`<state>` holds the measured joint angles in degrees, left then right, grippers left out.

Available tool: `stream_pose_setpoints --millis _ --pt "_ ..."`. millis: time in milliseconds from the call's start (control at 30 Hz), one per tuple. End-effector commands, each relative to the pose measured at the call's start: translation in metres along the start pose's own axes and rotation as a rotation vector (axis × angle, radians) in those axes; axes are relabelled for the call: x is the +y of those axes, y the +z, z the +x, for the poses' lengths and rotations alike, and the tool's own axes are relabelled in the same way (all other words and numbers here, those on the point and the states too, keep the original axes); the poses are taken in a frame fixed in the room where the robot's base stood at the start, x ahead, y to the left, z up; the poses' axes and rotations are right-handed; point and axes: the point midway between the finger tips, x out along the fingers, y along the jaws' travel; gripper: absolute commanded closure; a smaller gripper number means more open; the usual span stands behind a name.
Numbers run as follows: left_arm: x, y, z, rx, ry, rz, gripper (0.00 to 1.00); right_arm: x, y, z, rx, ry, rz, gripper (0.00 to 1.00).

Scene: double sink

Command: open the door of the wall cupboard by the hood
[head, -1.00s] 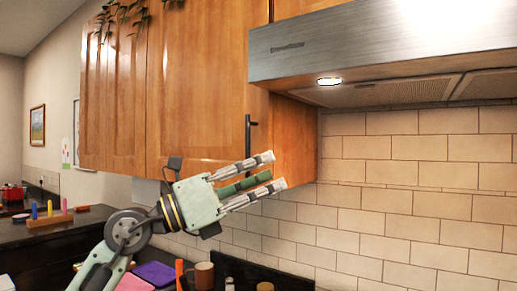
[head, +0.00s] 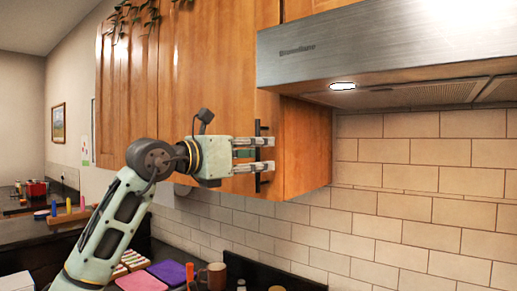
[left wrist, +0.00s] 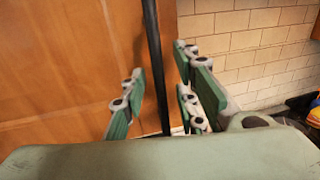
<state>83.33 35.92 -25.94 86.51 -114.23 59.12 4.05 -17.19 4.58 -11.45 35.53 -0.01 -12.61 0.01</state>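The wooden door (head: 215,75) of the wall cupboard beside the hood is closed. Its black vertical bar handle (head: 258,128) sits near the door's lower right edge. My left gripper (head: 268,154) is level with the handle, its fingers pointing right. In the left wrist view the handle (left wrist: 152,50) runs upright between the spread fingers of my left gripper (left wrist: 160,95), with gaps on both sides. The fingers are open and not closed on the bar. My right gripper is in neither view.
The steel range hood (head: 390,45) juts out just right of the cupboard. Below, the dark counter holds a brown mug (head: 213,276) and a purple cloth-like item (head: 168,272). Green leaves hang over the cupboard top. The tiled wall (head: 390,200) is clear.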

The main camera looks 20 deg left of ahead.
Motion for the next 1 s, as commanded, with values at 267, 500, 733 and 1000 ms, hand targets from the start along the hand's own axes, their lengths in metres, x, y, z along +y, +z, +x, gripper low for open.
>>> stream_pose_setpoints --millis 267,500,733,1000 --pt "-0.0003 -0.0009 0.0054 0.0 0.0 0.001 0.72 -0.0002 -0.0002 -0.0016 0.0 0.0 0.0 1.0" --pt "-0.0003 -0.0008 0.0051 0.0 0.0 0.001 0.88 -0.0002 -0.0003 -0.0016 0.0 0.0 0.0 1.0" --pt "-0.0003 -0.0007 0.005 0.0 -0.001 0.001 1.0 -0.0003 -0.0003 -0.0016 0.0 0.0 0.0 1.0" --pt "-0.0003 -0.0006 0.0049 0.0 0.0 0.001 1.0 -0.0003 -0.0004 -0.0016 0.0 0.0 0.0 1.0"
